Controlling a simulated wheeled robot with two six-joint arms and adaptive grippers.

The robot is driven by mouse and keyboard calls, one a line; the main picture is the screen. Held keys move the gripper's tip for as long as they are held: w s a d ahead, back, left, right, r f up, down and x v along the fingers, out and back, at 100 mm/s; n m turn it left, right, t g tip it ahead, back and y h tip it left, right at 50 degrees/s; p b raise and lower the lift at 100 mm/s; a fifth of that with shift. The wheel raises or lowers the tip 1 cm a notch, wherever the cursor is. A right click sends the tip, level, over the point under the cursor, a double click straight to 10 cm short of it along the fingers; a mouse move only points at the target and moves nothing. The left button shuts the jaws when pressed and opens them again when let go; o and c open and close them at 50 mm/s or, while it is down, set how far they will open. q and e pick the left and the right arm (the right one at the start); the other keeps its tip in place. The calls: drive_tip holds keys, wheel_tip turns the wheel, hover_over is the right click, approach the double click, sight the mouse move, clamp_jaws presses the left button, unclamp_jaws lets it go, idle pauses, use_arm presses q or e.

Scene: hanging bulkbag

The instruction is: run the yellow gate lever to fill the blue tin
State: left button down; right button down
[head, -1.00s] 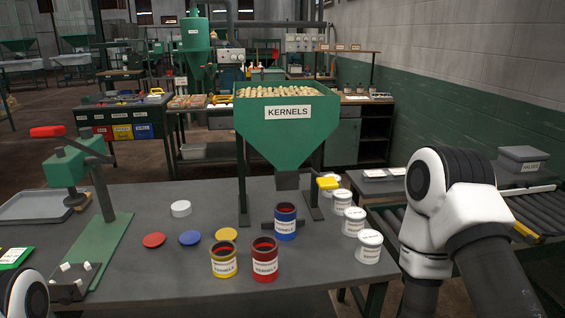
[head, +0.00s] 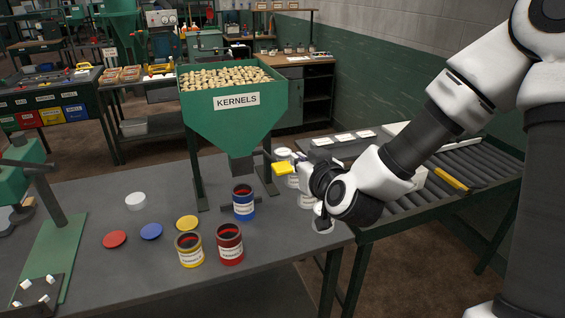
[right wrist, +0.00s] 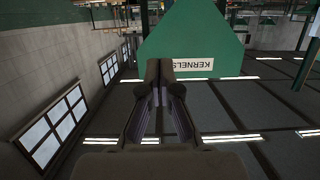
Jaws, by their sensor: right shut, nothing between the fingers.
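The blue tin (head: 244,207) stands upright and open on the grey table, below the spout (head: 242,166) of the green hopper (head: 232,127). Its inside looks dark. The yellow gate lever (head: 283,169) sticks out to the right of the spout. My right gripper (head: 305,170) is close beside the lever's right end; whether they touch is unclear. In the right wrist view my gripper (right wrist: 160,68) is shut and empty, pointing toward the upside-down hopper (right wrist: 222,35). The lever is not visible there. My left gripper is not in view.
An open yellow tin (head: 190,254) and an open red tin (head: 230,249) stand in front of the blue one. Red (head: 115,239), blue (head: 151,231), yellow (head: 187,223) and white (head: 135,200) lids lie left. White-labelled tins are partly behind my right gripper.

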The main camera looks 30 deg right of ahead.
drive_tip(key=p, duration=0.3)
hover_over(285, 170)
drive_tip(key=f, duration=0.2)
wheel_tip(285, 170, down, 4)
drive_tip(key=shift+r+p, duration=0.25)
drive_tip(key=shift+p, duration=0.1)
drive_tip(key=shift+f, duration=0.4)
wheel_tip(285, 170, down, 10)
drive_tip(key=s+t+b, duration=0.1)
drive_tip(key=t+b, duration=0.3)
drive_tip(key=b, duration=1.3)
drive_tip(key=shift+s+a+r+h+b, duration=0.25)
drive_tip(key=shift+s+a+h+b, duration=0.05)
drive_tip(key=shift+h, duration=0.1)
